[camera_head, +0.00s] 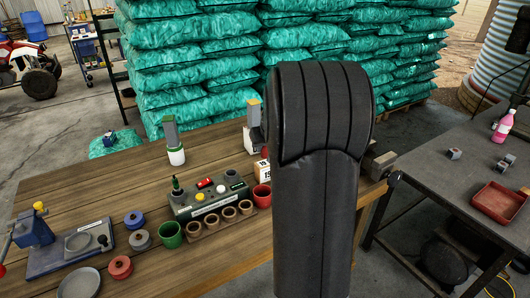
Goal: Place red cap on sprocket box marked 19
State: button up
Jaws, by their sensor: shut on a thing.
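A small pale box marked 19 (262,171) stands on the wooden bench, just left of my arm. It is partly hidden by my arm, and a second 19 marking seems to show on it. My large black arm link fills the middle of the view and hides what is behind it. My gripper is behind the arm and does not show, nor does anything it holds. I cannot make out a cap in it. A small round red piece with a knob (120,267) lies at the bench's front left; I cannot tell if it is a cap.
A control panel (208,200) with several small pots and a red cup (262,196) stands left of my arm. A dark table (440,200) with a red tray (497,202) stands right. Teal sacks (190,65) are stacked behind.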

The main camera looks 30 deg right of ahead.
jog(key=shift+f, duration=1.2)
jog(key=shift+f, duration=0.15)
jog(key=o, duration=1)
jog(key=shift+c, duration=0.2)
